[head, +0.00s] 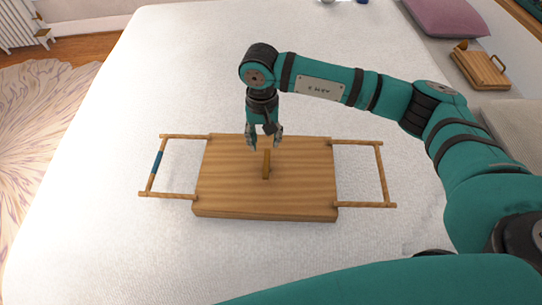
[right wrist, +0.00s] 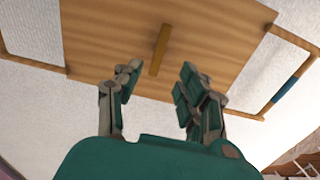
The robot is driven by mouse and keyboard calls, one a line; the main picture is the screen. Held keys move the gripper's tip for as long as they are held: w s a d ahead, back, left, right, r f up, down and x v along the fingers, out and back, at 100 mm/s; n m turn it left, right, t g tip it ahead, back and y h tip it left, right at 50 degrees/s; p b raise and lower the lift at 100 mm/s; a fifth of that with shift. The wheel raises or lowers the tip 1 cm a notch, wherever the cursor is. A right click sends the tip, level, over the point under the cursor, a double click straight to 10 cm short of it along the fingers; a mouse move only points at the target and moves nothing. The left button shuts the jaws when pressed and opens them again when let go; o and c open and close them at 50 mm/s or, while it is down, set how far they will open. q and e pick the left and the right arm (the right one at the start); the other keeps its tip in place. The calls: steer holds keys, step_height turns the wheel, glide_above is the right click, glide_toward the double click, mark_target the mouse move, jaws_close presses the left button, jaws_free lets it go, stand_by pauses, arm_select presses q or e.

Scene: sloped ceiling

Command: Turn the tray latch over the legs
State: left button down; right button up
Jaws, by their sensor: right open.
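The wooden tray (head: 230,185) lies flat on the white bed with its underside up. Its two leg frames are folded out flat, the left leg (head: 156,165) with a blue band and the plain right leg (head: 383,175). The latch (head: 266,165) is a small wooden bar at the middle of the tray, pointing along the tray's short side and not over either leg. My right gripper (head: 264,146) is open and points down just above the latch's far end. In the right wrist view the latch (right wrist: 160,50) shows beyond the open fingers (right wrist: 158,85), apart from them. My left gripper is not in view.
The white bed (head: 100,200) is clear around the tray. A second wooden board with a handle (head: 480,68) lies at the far right, near a purple pillow (head: 447,17). A radiator (head: 22,25) and a rug (head: 40,130) are at the left.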

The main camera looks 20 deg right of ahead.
mark_target(267, 164)
step_height(267, 164, down, 9)
steer(key=shift+f+p, duration=0.1)
steer(key=shift+p, duration=0.55)
steer(key=shift+f, duration=0.25)
steer(key=shift+d+f, duration=0.1)
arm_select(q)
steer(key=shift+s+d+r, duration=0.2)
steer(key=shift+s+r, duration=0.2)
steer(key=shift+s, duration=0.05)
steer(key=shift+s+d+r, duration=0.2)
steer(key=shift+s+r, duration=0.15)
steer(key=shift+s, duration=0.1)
arm_select(e)
jaws_close()
